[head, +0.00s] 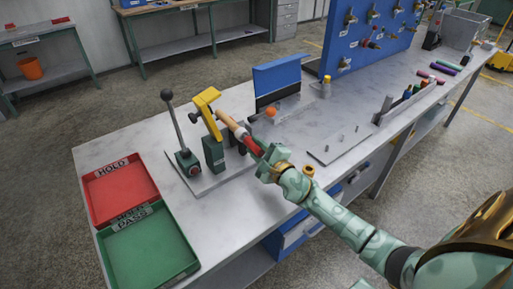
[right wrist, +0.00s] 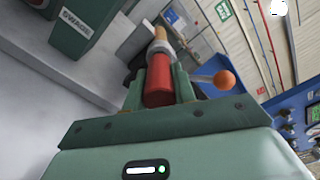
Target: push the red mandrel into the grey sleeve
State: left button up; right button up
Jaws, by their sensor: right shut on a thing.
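The red mandrel (head: 254,147) is held in my right gripper (head: 264,156), over the grey fixture plate on the bench. In the right wrist view the mandrel (right wrist: 158,82) lies between the fingers and points away from the palm. A tan rod-like part (head: 231,122) lines up with its far end and reaches to the yellow clamp (head: 206,101). In the right wrist view this tan part (right wrist: 160,36) shows beyond a pale ring. My left gripper is not in view.
A green block (head: 213,154) and a ball-topped lever (head: 176,122) stand left of the mandrel. An orange ball lever (head: 271,112) is close behind the gripper. Red (head: 121,190) and green (head: 150,248) trays lie front left. Bench space between trays and fixture is clear.

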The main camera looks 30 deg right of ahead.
jog(key=shift+w, duration=0.65)
dwell(0.7)
jog(key=shift+w+r, duration=0.1)
jog(key=o, duration=1.1)
jog(key=shift+w+a, duration=0.1)
jog(key=shift+w, duration=0.1)
jog(key=shift+s, duration=0.1)
jog(key=s+p, duration=0.1)
jog(key=s, duration=1.5)
jog(key=shift+d, duration=0.45)
